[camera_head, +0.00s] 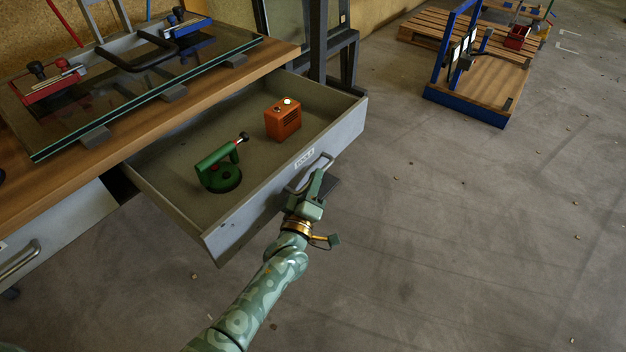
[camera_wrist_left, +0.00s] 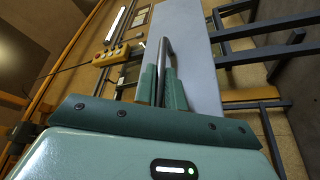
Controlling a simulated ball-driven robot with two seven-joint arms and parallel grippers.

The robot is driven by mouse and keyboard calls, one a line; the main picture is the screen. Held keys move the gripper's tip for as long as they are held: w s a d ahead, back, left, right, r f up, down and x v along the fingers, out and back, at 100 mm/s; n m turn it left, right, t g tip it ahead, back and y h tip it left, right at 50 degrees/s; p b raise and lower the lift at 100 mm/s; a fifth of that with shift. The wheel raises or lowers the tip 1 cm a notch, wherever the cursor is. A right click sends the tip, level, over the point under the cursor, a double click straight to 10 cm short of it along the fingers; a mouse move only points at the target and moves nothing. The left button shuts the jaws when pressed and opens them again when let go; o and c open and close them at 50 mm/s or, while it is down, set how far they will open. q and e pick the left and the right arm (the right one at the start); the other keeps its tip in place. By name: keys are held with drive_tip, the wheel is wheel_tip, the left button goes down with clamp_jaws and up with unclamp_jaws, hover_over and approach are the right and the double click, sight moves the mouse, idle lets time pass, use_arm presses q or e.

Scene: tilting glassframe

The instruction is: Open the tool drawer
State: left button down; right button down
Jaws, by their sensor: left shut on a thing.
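The grey tool drawer (camera_head: 240,225) stands well out from under the wooden workbench (camera_head: 180,112). Its metal bar handle (camera_head: 318,172) is on the front panel, below a small white label. My left gripper (camera_head: 318,183) is at the handle, shut on it. In the left wrist view the fingers (camera_wrist_left: 162,86) close around the handle bar (camera_wrist_left: 163,55), with the pale drawer front (camera_wrist_left: 192,50) behind. Inside the drawer lie a green tool with a round base (camera_head: 218,170) and an orange box (camera_head: 283,120). My right gripper is not in view.
A glass sheet (camera_head: 130,95) with red and blue clamp tools lies on the bench. A second drawer handle (camera_head: 20,262) is at the lower left. A blue-framed wooden cart (camera_head: 475,90) and a pallet (camera_head: 425,27) stand at the back right.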

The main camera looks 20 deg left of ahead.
use_arm(q)
drive_tip(key=shift+f, duration=0.1)
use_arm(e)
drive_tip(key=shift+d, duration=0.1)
use_arm(q)
drive_tip(key=c, duration=1.5)
unclamp_jaws()
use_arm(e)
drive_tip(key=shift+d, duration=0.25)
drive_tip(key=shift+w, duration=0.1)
